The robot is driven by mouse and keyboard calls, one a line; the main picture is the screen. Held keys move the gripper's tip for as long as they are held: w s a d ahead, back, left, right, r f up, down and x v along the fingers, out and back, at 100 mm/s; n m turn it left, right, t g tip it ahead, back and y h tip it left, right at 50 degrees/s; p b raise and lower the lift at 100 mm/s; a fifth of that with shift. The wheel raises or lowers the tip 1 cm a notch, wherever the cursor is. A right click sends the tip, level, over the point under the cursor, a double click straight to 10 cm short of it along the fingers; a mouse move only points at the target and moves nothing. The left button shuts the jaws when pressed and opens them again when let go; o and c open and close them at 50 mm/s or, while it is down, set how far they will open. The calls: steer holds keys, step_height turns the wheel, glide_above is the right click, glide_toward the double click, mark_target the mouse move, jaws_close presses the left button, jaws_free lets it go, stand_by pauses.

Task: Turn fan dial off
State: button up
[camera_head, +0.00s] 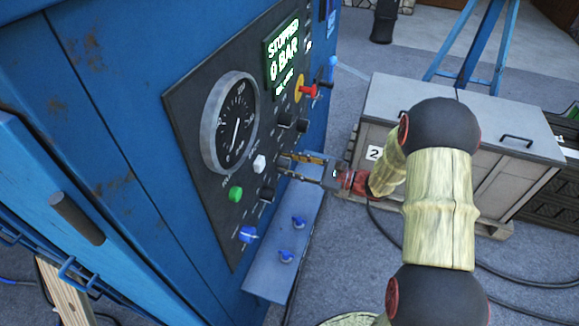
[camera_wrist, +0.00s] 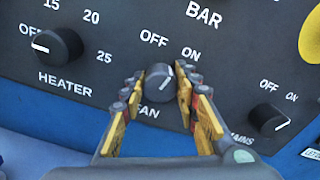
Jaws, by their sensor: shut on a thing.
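The black fan dial (camera_wrist: 158,83) sits on the dark panel in the wrist view, with OFF printed at its upper left and ON at its upper right. Its white pointer mark leans up and right, towards ON. My gripper (camera_wrist: 166,88) has its yellow-padded fingers closed on the dial's left and right sides. The lower part of the FAN label is partly covered by a finger. In the head view my gripper (camera_head: 284,163) reaches the panel from the right, and the dial is mostly hidden between its fingers.
The heater dial (camera_wrist: 57,45) is left of the fan dial and the mains dial (camera_wrist: 268,119) is right. A ledge with blue valves (camera_head: 284,240) juts out below.

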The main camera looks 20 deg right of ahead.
steer(key=n+b, duration=0.3)
steer(key=n, duration=0.1)
steer(key=shift+f+n+b, duration=0.2)
steer(key=shift+n+b, duration=0.1)
steer(key=shift+b, duration=0.05)
steer(key=n+b, duration=0.4)
steer(key=shift+s, duration=0.1)
stand_by(0.3)
steer(key=o, duration=1.1)
steer(key=shift+r, duration=0.1)
steer(key=shift+o, duration=0.3)
steer(key=v, duration=1.2)
